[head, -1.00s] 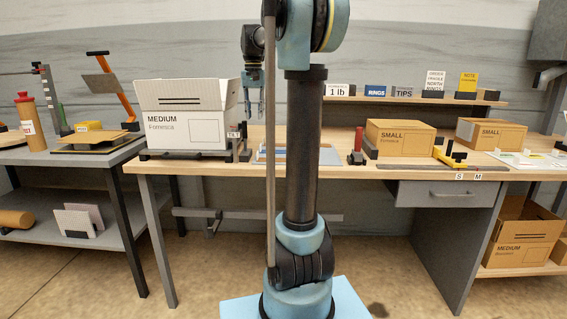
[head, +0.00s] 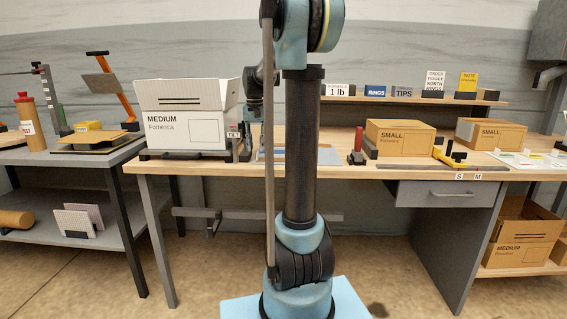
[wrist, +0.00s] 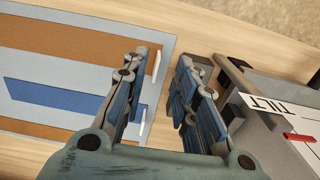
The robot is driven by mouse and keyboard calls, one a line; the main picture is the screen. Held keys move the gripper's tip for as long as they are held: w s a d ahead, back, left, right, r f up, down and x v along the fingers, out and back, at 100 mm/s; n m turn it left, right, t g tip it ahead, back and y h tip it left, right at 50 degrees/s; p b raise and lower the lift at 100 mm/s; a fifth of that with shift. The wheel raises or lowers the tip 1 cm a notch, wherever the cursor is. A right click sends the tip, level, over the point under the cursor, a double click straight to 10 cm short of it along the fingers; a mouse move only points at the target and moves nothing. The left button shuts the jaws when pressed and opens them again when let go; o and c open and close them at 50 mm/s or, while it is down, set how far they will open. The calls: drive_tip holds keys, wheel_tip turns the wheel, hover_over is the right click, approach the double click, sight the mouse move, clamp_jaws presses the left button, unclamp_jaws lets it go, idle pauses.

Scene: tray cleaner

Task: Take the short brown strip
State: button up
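A grey-blue tray (wrist: 60,69) shows in the wrist view, with a brown strip (wrist: 60,41) along its far side and another brown strip (wrist: 40,128) along its near side. A blue piece (wrist: 55,100) lies between them. The strips run out of frame or behind my gripper, so I cannot tell which is the short one. My gripper (wrist: 157,70) is open and empty above the tray's right edge, its fingers apart. In the head view the gripper (head: 256,135) is low over the bench, partly hidden by my arm, by the tray (head: 328,156).
A box marked MEDIUM (head: 182,128) stands left of the tray on the bench. A holder labelled TILT (wrist: 268,105) is close to the gripper's right in the wrist view. A red-handled tool (head: 357,146) and a SMALL box (head: 400,140) stand to the right.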

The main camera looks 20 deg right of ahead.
sight(257, 160)
drive_tip(key=shift+s+f, duration=0.2)
drive_tip(key=shift+f, duration=1.85)
clamp_jaws()
